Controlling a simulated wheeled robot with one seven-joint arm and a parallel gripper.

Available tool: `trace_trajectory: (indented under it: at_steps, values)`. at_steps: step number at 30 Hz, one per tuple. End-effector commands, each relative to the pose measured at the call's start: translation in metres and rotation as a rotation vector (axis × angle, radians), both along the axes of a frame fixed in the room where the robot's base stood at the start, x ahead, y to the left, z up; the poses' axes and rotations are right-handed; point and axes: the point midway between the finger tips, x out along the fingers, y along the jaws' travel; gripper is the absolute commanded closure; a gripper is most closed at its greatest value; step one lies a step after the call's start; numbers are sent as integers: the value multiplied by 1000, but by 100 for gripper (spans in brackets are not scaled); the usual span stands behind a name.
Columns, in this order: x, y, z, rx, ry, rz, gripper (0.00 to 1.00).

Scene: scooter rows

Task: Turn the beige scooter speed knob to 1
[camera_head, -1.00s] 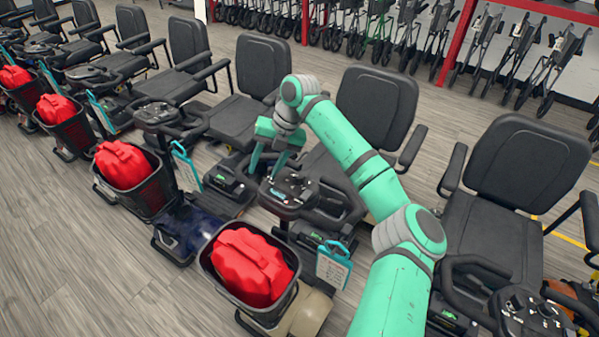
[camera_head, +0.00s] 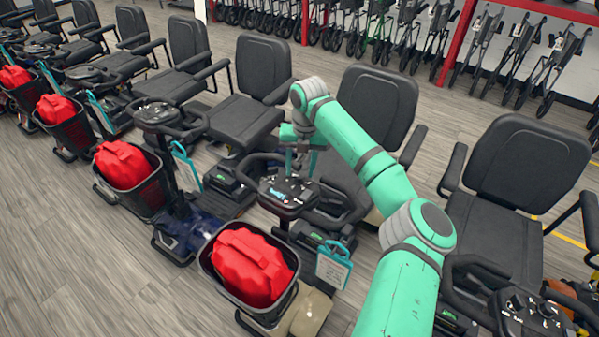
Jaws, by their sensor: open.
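The beige scooter (camera_head: 311,314) stands at the front centre, with its beige front body showing beside a black basket. Its dark control console (camera_head: 284,197) carries several small knobs and a light-blue label. The speed knob is too small to tell apart from the other controls, and its setting cannot be read. My gripper (camera_head: 302,168) is open and points down just above the far side of this console. It appears empty. Whether its fingertips touch anything on the console cannot be told.
A red container (camera_head: 249,268) sits in the beige scooter's basket, and a teal-edged tag (camera_head: 334,265) hangs beside it. A dark-blue scooter (camera_head: 187,234) stands close on the left. Another console (camera_head: 531,314) is at the lower right. Open floor lies at the lower left.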

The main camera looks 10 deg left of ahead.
Motion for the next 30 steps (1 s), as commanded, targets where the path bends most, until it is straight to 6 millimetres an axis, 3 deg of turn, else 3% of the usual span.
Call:
trace_trajectory:
  at_steps: [6,16,21,30]
  values:
    - [0,1,-18,1,1,-1,56]
    - [0,2,-21,1,0,0,56]
    - [0,2,-21,0,0,0,97]
    - [0,1,-20,3,-1,20,97]
